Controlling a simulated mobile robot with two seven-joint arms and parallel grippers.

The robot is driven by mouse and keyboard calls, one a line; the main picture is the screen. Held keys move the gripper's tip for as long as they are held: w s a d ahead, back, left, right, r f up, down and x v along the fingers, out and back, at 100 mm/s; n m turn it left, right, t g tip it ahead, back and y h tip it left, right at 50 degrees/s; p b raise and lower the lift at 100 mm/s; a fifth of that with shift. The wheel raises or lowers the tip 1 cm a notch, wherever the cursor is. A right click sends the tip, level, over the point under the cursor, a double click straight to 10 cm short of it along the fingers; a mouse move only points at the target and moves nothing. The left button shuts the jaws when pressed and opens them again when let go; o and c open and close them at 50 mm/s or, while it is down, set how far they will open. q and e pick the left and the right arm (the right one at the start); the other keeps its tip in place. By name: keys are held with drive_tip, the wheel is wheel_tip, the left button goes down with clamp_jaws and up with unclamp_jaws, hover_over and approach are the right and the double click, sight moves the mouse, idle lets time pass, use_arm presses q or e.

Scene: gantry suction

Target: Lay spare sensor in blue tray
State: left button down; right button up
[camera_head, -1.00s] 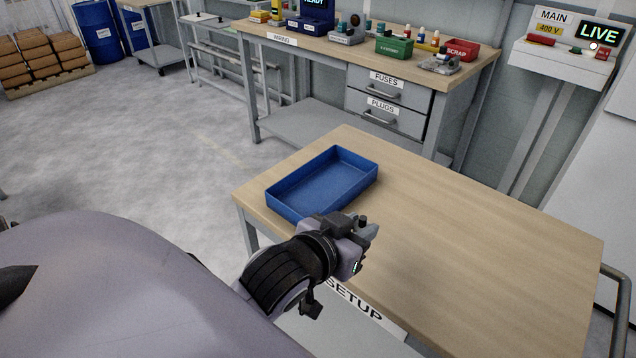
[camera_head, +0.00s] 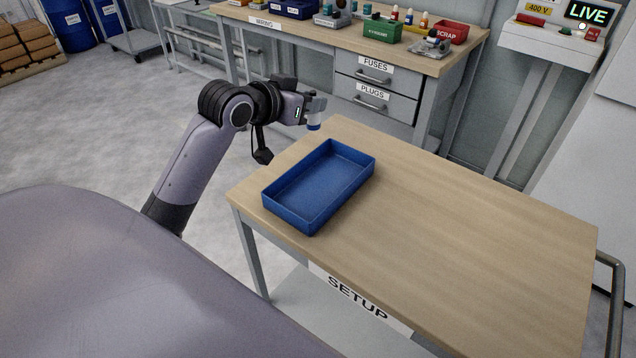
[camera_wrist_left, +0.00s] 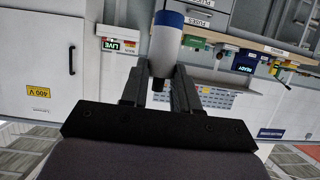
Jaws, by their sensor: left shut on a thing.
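The spare sensor (camera_wrist_left: 165,45) is a grey-white cylinder with a blue band at its end. My left gripper (camera_head: 314,108) is shut on it; the sensor's blue end (camera_head: 314,126) points down below the fingers in the head view. The left wrist view shows it between the two dark fingers (camera_wrist_left: 160,92). The blue tray (camera_head: 318,186) is open and empty on the wooden setup table. My left gripper is raised above and behind the tray's far left side, apart from it. My right gripper is not in view.
The setup table (camera_head: 470,240) is bare to the right of the tray. Behind it stands a workbench (camera_head: 465,62) with a green bin (camera_head: 383,31), a red scrap bin (camera_head: 447,32) and small parts. A LIVE panel (camera_head: 560,36) is at the back right.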

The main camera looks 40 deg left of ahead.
use_arm(q)
wheel_tip(320, 180, down, 20)
drive_tip(key=shift+r+b, duration=0.25)
drive_tip(key=shift+b, duration=0.25)
drive_tip(key=shift+f, duration=0.1)
drive_tip(key=c, duration=0.8)
unclamp_jaws()
